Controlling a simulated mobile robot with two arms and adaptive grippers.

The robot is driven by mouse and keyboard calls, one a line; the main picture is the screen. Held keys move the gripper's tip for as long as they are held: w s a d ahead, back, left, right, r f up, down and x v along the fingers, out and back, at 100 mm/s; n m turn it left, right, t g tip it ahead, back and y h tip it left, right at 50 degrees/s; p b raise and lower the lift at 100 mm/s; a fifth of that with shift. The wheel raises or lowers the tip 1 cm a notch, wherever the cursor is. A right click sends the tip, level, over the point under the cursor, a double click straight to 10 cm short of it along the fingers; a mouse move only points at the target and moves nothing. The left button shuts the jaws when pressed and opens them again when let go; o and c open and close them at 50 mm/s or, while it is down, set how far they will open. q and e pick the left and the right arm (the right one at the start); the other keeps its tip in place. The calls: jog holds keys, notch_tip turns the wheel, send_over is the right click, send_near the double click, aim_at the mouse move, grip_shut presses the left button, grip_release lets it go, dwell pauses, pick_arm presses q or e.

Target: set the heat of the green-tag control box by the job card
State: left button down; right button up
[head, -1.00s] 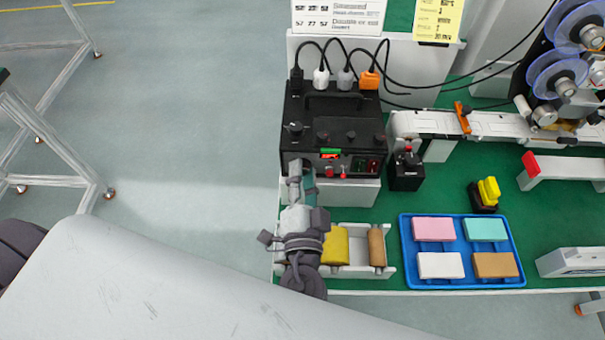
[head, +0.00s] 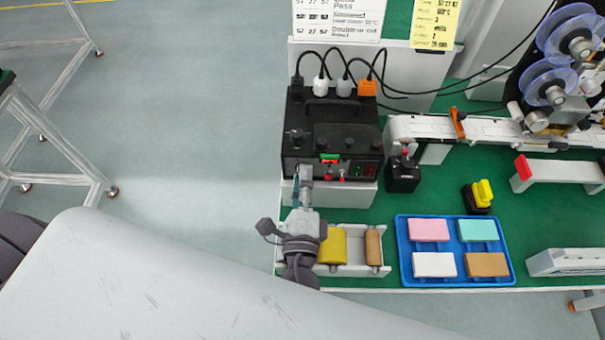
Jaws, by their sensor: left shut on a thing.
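The black control box (head: 334,112) stands on a white stand at the left end of the green bench. A green tag (head: 329,154) sits on its front above a small red-lit readout. Red and green parts lie to the right of it, and several dark knobs are on its sloped top. My left gripper (head: 304,174) is at the lower left of the box's front, shut on a small part there that its fingers hide. The yellow job card (head: 434,22) hangs at the back; its print is mostly too small to read. My right gripper is not in view.
A white printed chart (head: 337,20) hangs beside the card. Plugs and cables rise behind the box. A small black box (head: 403,175) with a red button is close on its right. A roller holder (head: 351,268) and a blue tray (head: 511,262) of colored blocks are in front.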

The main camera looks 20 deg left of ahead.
pick_arm(q)
jog(key=shift+a+m+h+p, duration=0.1)
jog(key=shift+m+h+p, duration=0.2)
jog(key=shift+m+p, duration=2.9)
jog(key=shift+m+h+p, duration=0.3)
jog(key=shift+m+p, duration=1.45)
jog(key=shift+m, duration=2.75)
jog(key=shift+f, duration=0.1)
jog(key=c, duration=0.9)
grip_release()
jog(key=shift+o, duration=0.2)
jog(key=v, duration=1.2)
